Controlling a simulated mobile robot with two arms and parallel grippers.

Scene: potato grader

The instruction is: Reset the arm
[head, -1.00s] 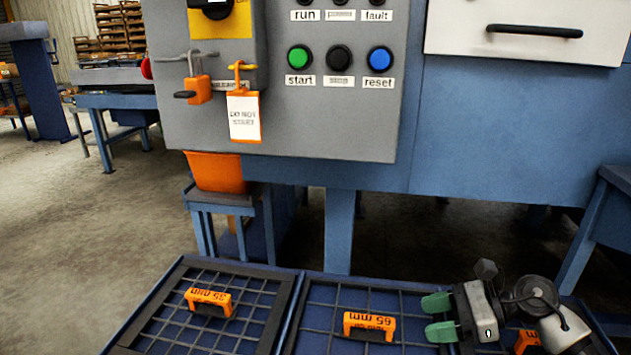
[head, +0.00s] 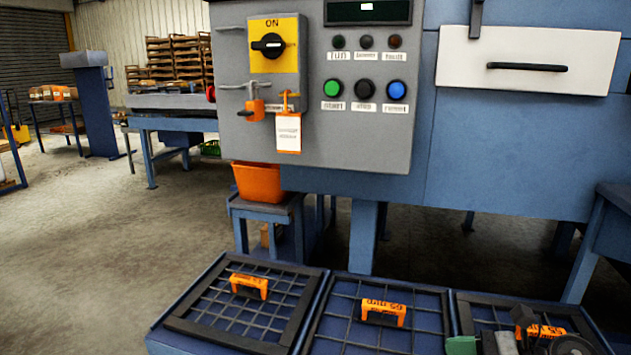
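My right gripper (head: 463,335) shows at the bottom right of the head view, with green fingertips pointing left. It is over the rightmost screen and partly cut off by the lower edge. Whether its fingers are apart is hard to make out now, and I see nothing held in it. My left gripper is not in view. The grey control panel (head: 355,140) stands ahead, with a yellow rotary switch (head: 268,44) by the word ON and green, black and blue buttons below small lamps.
Three grid screens with orange handles lie in front: left (head: 249,286), middle (head: 383,312) and right (head: 540,331). An orange bin (head: 257,182) sits on a blue stand under the panel. An orange padlock and a white tag (head: 288,132) hang at the panel. Open floor lies left.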

